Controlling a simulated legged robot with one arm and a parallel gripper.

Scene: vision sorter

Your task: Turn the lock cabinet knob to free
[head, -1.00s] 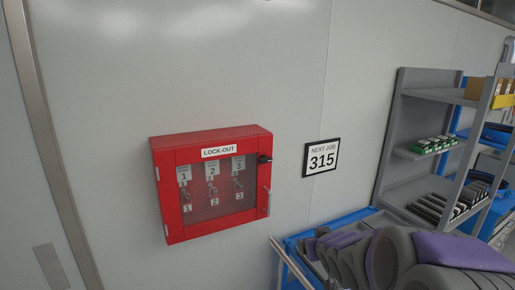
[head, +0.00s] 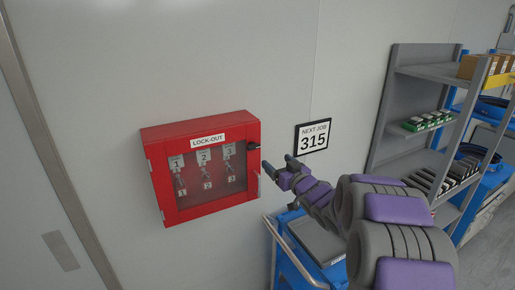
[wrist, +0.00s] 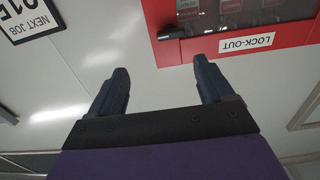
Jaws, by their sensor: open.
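The red lock-out cabinet (head: 200,211) hangs on the pale wall, its windowed door closed. Its black knob (head: 253,145) sits at the door's upper right and points right. In the wrist view, which is upside down, the knob (wrist: 172,34) shows near the cabinet's edge, above the gap between my fingertips. My gripper (head: 278,162) is open and empty, just right of the cabinet and a little below the knob in the head view. Its two dark fingers also show apart in the wrist view (wrist: 161,66), not touching the knob.
A blue cart (head: 290,262) stands below my arm, and a grey shelf (head: 385,110) stands at right. Wall left of the cabinet is bare.

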